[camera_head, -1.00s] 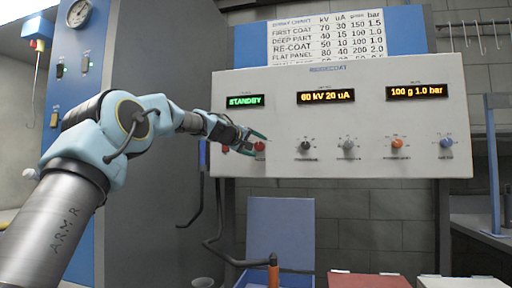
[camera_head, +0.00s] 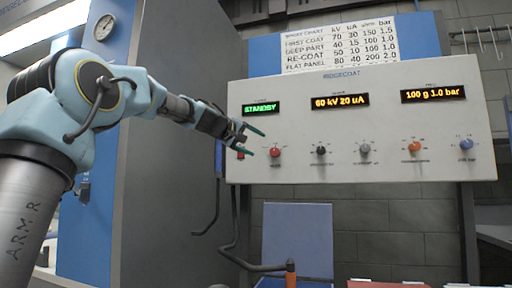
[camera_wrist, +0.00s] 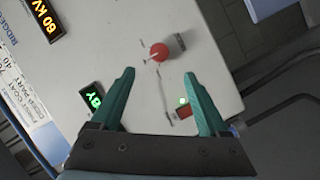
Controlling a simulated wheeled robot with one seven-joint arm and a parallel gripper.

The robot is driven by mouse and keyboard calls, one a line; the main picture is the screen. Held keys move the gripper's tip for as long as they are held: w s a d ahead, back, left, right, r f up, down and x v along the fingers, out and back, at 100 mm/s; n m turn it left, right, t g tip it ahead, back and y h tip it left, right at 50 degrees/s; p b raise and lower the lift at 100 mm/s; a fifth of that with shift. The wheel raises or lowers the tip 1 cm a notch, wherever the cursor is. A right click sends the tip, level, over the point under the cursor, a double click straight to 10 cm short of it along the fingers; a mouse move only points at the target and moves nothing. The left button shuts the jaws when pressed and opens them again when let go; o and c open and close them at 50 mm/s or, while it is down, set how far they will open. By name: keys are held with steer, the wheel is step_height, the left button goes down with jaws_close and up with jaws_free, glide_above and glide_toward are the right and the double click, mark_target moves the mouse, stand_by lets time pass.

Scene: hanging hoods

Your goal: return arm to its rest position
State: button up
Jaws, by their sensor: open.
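My gripper (camera_head: 245,139) is at the left end of the white control panel (camera_head: 350,170), with its teal fingers spread apart and nothing between them. The wrist view also shows my gripper (camera_wrist: 158,100) open, its fingers pointing toward the panel face. A red knob (camera_wrist: 159,51) lies beyond the fingertips, apart from them. In the head view the same red knob (camera_head: 275,153) is just right of the fingers. My arm reaches in from the left with its elbow bent.
The panel displays read STANDBY (camera_head: 261,108), 60 kV 20 uA (camera_head: 340,102) and 100 g 1.0 bar (camera_head: 433,94). A grey cabinet wall (camera_head: 165,190) stands behind my arm. A bent dark pipe (camera_head: 235,240) runs below the panel. A blue board (camera_head: 298,235) stands under it.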

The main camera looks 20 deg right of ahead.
stand_by(0.3)
steer(key=a+f+y, duration=0.3)
steer(key=a+f, duration=0.3)
steer(key=f, duration=0.5)
steer(key=a+f+y, duration=0.3)
steer(key=a+f, duration=0.2)
steer(key=f, duration=0.6)
steer(key=s+a+f+g+y, duration=0.1)
steer(key=s+a+f+y, duration=0.2)
steer(key=a+f, duration=0.5)
steer(key=s+a+f+g+y, duration=0.15)
steer(key=s+a+f, duration=0.25)
steer(key=a+f, duration=0.4)
steer(key=s+a+f+g+y, duration=0.35)
steer(key=s+a+f, duration=0.85)
steer(key=s+a, duration=0.45)
step_height(320, 180, up, 19)
steer(key=p, duration=1.9)
steer(key=shift+s+d, duration=0.2)
steer(key=shift+d, duration=0.15)
steer(key=shift+f, duration=0.1)
